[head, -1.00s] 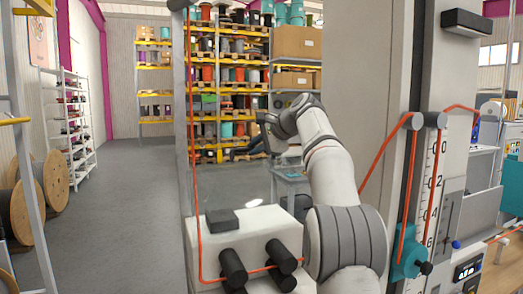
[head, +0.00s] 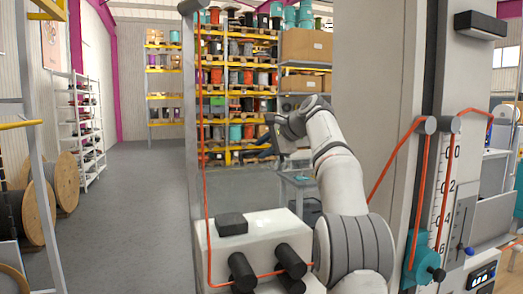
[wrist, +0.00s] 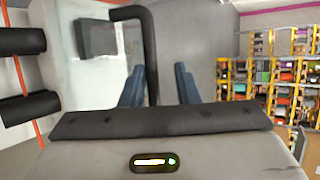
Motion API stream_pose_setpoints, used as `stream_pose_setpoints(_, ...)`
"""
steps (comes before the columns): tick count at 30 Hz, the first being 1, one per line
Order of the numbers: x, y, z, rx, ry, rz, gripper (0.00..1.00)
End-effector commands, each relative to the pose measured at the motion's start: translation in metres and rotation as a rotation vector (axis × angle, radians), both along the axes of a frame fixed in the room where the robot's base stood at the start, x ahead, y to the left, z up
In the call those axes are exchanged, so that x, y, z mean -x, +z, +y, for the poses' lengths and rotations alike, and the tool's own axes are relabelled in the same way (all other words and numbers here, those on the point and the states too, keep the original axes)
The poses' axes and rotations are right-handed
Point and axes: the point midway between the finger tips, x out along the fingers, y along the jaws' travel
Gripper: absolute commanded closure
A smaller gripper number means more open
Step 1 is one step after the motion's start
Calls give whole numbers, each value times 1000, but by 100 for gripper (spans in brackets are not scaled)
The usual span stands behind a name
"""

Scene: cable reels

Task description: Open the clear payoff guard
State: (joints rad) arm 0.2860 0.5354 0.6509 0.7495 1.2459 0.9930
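The clear payoff guard (head: 238,188) is a see-through panel beside the pale post in the head view; its outline is faint. In the wrist view the clear panel (wrist: 88,85) is at upper left, with a black bent handle bar (wrist: 152,55) on its right side. My gripper (head: 264,146) is in front of the shelving in the head view. In the wrist view my gripper's dark blue fingers (wrist: 158,85) are apart. The handle bar runs down between them, nearer the left finger. I cannot tell whether it touches.
An orange cable (head: 206,150) runs down past black rollers (head: 242,270) on a white machine (head: 270,222). A grey column (head: 380,100) with a teal block (head: 424,250) stands right of my arm. Wooden reels (head: 62,182) are at left. The floor aisle (head: 135,200) is clear.

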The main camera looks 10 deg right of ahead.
Motion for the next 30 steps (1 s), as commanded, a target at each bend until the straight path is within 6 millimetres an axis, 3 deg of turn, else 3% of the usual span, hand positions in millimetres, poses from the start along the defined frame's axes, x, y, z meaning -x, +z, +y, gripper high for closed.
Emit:
stream_pose_setpoints(11,3,-2,-2,1,1,9,66)
stream_pose_setpoints(21,42,29,-27,1,-1,2,66)
stream_pose_setpoints(30,56,39,-35,0,1,4,66)
